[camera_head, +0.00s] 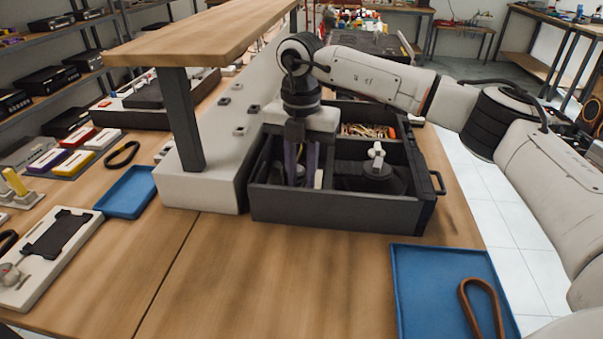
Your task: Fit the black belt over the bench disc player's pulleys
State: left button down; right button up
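A black belt loop (122,155) lies on the bench at the left, behind a small blue tray. A pale, flat unit with a dark plate (45,252) at the left front may be the bench disc player; I cannot make out its pulleys clearly. My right gripper (301,178) points down into the left compartment of a dark divided box (340,208). Its two fingers stand apart, and I see nothing held between them. The bottom of that compartment is partly hidden by the box's front wall. My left gripper is not in view.
A brown belt (481,308) lies in the blue tray (420,285) at the right front. Another blue tray (127,192) is at the left. A wooden shelf on a dark post (182,120) stands left of my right arm. The front middle of the bench is clear.

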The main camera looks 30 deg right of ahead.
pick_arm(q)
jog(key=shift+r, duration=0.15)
pick_arm(e)
notch_tip(320, 180, up, 10)
jog(key=shift+r, duration=0.15)
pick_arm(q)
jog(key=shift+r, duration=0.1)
pick_arm(e)
jog(key=shift+r, duration=0.15)
